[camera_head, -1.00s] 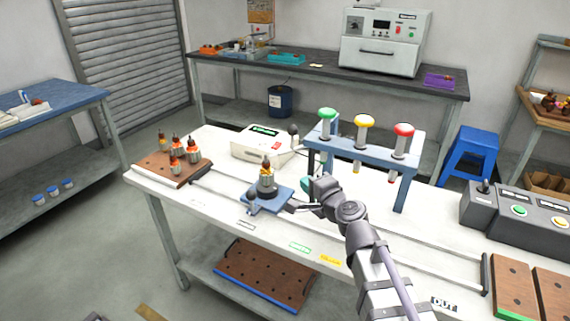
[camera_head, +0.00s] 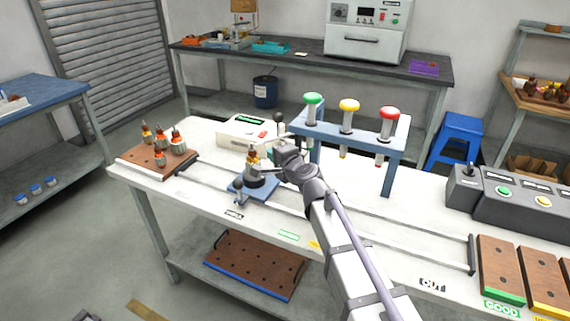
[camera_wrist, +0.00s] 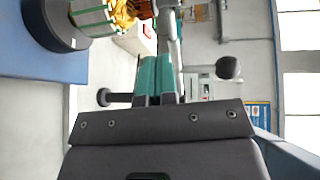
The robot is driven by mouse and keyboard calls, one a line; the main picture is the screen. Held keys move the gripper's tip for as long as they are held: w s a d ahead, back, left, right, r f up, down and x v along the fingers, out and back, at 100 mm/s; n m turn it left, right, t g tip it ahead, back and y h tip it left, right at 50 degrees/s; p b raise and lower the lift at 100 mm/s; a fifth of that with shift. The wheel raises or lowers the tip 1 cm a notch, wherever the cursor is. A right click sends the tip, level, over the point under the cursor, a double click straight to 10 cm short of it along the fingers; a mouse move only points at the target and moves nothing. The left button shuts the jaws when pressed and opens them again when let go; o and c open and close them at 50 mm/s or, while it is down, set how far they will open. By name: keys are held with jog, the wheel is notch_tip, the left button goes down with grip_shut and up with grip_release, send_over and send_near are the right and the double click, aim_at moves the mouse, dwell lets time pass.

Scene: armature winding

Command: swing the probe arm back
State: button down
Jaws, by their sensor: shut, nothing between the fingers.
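An armature (camera_head: 253,160) with copper windings stands upright on the blue fixture plate (camera_head: 240,193); part of it shows in the wrist view (camera_wrist: 100,18). The probe arm (camera_wrist: 169,35) is a grey rod beside the armature's top, joined to an upright stem with a dark ball knob (camera_wrist: 229,67); the knob also shows in the head view (camera_head: 278,117). I cannot tell whether the rod touches the armature. My gripper (camera_head: 274,151), with teal fingers (camera_wrist: 156,78), is shut and empty just right of the armature, close to the probe arm. My wrist hides part of this area.
A white meter box (camera_head: 242,130) stands behind the fixture. A blue lamp frame (camera_head: 350,138) with green, yellow and red tops stands close to the right of my wrist. A wooden rack (camera_head: 135,163) of armatures lies left. A front ball-topped lever (camera_head: 238,185) stands on the plate.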

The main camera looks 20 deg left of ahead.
jog(key=shift+w+a+r, duration=0.2)
jog(key=shift+w+a, duration=0.25)
jog(key=shift+a, duration=0.05)
jog(key=shift+w+a+r, duration=0.2)
jog(key=shift+w+a, duration=0.25)
jog(key=shift+a, duration=0.05)
jog(key=x, duration=0.5)
jog(key=shift+s+a+r, duration=0.15)
jog(key=shift+r, duration=0.15)
jog(key=p, duration=0.2)
send_near(264, 142)
jog(key=shift+w+a+f, duration=0.1)
jog(key=shift+w+a, duration=0.4)
